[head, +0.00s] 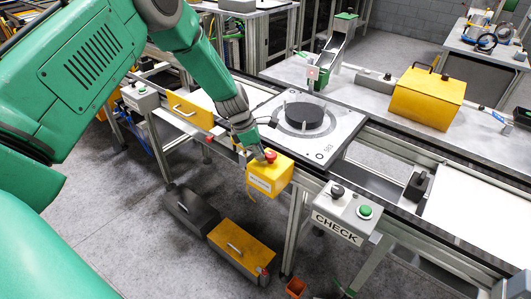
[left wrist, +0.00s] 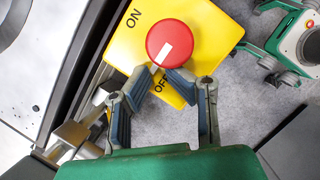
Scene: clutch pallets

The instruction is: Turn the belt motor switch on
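The belt motor switch (head: 268,175) is a yellow box with a red knob (head: 270,156) on top, at the front edge of the conveyor in the head view. In the left wrist view the red knob (left wrist: 173,44) sits between the labels ON and OFF. Its white mark points to the lower left, toward the OFF side. My left gripper (left wrist: 162,79) is at the knob's lower edge. Its fingertips are apart with yellow showing between them, and nothing is held. A green and grey jointed part (left wrist: 285,55) at the upper right may be my right gripper; its fingers are unclear.
A grey plate with a dark disc (head: 303,115) lies on the conveyor behind the switch. A CHECK box (head: 345,217) with a black knob and green button stands to the right. The grey floor in front is mostly clear.

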